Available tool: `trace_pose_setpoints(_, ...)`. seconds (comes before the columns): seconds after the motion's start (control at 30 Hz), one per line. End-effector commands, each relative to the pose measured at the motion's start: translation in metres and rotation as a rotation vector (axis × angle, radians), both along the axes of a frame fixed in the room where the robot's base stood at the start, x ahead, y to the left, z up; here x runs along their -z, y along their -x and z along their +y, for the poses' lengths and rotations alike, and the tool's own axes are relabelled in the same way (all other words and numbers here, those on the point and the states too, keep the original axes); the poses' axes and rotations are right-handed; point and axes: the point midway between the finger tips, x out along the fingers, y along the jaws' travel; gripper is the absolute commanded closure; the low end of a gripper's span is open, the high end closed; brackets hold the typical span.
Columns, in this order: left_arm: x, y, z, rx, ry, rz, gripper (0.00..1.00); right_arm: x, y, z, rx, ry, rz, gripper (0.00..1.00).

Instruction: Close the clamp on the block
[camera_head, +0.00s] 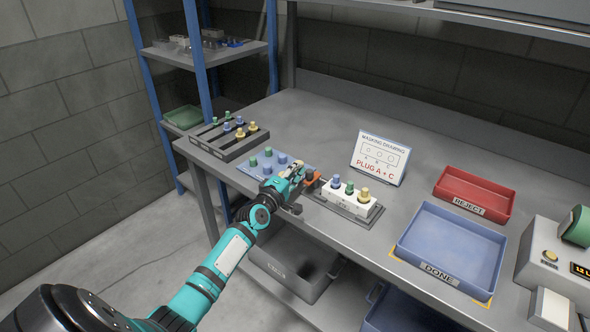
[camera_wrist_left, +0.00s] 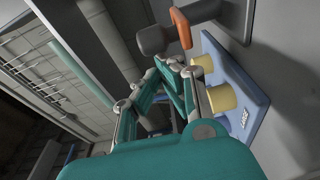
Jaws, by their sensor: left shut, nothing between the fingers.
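A white block (camera_head: 345,201) with blue, green and yellow plugs on top sits on a grey fixture plate (camera_head: 372,214) on the bench. The clamp (camera_head: 312,181), with an orange part, is at the block's left end; I cannot tell its exact position. In the left wrist view the clamp's orange part (camera_wrist_left: 181,28) is beside a dark grey knob. My left gripper (camera_head: 298,172) is shut and empty, just left of the clamp; I cannot tell whether it touches it. It also shows in the left wrist view (camera_wrist_left: 172,68). My right gripper is out of view.
A blue plate with pegs (camera_head: 252,172) lies close beside my left gripper. Behind it stands a grey rack of plugs (camera_head: 213,148). A sign (camera_head: 380,158), a red reject tray (camera_head: 474,192) and a blue done tray (camera_head: 452,245) stand to the right.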

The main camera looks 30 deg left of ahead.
Motion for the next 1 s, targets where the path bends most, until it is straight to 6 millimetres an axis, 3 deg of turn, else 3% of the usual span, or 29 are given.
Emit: trace_pose_setpoints(1.0,-0.001,0.001,-0.004,-0.169,0.003,-0.001,1.00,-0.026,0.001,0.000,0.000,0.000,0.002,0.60)
